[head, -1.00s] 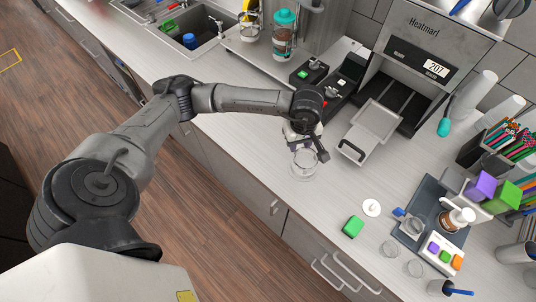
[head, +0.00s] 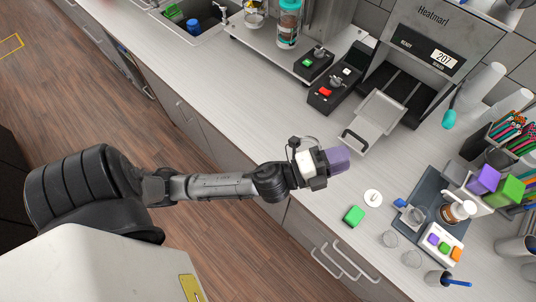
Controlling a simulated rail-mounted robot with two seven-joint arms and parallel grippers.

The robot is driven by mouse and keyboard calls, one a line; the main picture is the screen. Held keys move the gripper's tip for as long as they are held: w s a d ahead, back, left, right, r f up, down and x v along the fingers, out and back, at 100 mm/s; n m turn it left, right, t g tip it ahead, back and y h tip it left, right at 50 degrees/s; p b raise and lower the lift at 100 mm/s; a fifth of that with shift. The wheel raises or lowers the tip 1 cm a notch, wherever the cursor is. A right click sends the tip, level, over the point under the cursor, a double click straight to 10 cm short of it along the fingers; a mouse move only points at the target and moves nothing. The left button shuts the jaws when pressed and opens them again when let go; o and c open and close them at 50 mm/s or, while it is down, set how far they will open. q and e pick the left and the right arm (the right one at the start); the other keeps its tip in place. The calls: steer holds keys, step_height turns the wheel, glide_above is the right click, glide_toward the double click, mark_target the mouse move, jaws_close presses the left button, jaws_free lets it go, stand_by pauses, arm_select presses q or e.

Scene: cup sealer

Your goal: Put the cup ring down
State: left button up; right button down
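My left gripper (head: 320,167) is over the counter, left of the sealer's tray, pointing right. A rounded purple piece (head: 338,160) shows at its fingertips. I cannot tell if the purple piece is held between the fingers or lies behind them. A thin clear round rim (head: 310,140) shows just behind the gripper. The gripper hides most of it, and I cannot tell if it is the cup ring or if the gripper touches it. My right gripper is not in view.
The sealer (head: 425,45) stands at the back right with its tray (head: 385,112) pulled out. A white disc (head: 373,198) and a green block (head: 354,215) lie in front. Clear cups (head: 389,239) stand near the front edge. The counter (head: 235,100) left of the gripper is clear.

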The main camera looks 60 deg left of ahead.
arm_select(q)
steer(key=s+a+f+n+g+y, duration=0.4)
steer(key=a+f+n+y, duration=0.15)
steer(key=f+n, duration=0.35)
steer(key=s+f+n+g, duration=0.4)
steer(key=s+f+g, duration=0.1)
steer(key=s, duration=0.4)
steer(key=s+f+n+g, duration=0.4)
steer(key=s+f+g, duration=0.2)
steer(key=s+g, duration=0.1)
steer(key=shift+s+d+n, duration=0.15)
steer(key=shift+s+n, duration=0.15)
steer(key=shift+s, duration=0.6)
step_height(320, 180, up, 14)
steer(key=p, duration=1.3)
steer(key=shift+p, duration=0.4)
steer(key=shift+f, duration=0.1)
